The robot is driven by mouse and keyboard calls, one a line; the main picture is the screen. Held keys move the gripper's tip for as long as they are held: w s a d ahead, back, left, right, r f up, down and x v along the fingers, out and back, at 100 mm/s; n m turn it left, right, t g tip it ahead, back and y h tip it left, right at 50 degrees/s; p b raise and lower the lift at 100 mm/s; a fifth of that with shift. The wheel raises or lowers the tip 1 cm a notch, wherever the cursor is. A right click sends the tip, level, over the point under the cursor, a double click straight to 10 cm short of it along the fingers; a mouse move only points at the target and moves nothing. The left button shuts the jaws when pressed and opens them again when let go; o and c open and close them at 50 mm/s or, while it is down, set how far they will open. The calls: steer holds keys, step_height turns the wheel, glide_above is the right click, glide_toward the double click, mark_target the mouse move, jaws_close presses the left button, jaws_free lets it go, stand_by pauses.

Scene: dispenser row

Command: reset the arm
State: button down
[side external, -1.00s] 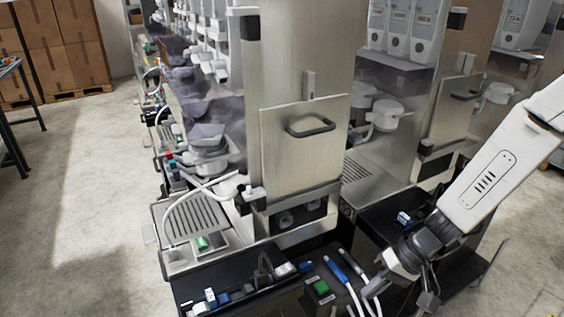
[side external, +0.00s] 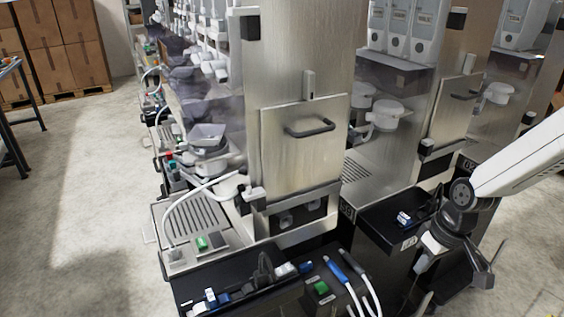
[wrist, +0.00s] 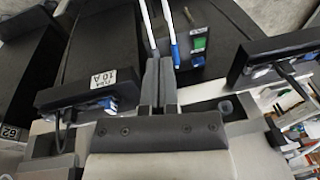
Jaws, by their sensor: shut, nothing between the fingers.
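My gripper (wrist: 159,62) is shut in the wrist view, with its two dark fingers together and nothing between them. In the side external view my gripper (side external: 446,264) hangs at the lower right, tilted, in front of the right black tray (side external: 375,222). It appears apart from the tray. Its fingertips are hard to make out there. No held object shows in either view.
Blue and black wands (side external: 336,273) with white hoses stand beside a green button (side external: 321,288) at the front. A black tray (side external: 235,300) with small blue and white parts lies left of them. Steel dispensers (side external: 300,170) rise behind. The floor at left is clear.

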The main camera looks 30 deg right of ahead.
steer(key=shift+w+d+r+n+t+h, duration=0.25)
steer(key=shift+d+r+h, duration=0.2)
steer(key=shift+d, duration=0.3)
steer(key=shift+w+d+r+n+t+h, duration=0.15)
steer(key=shift+w+d+r+t+h, duration=0.2)
steer(key=shift+d, duration=0.35)
steer(key=shift+s, duration=0.1)
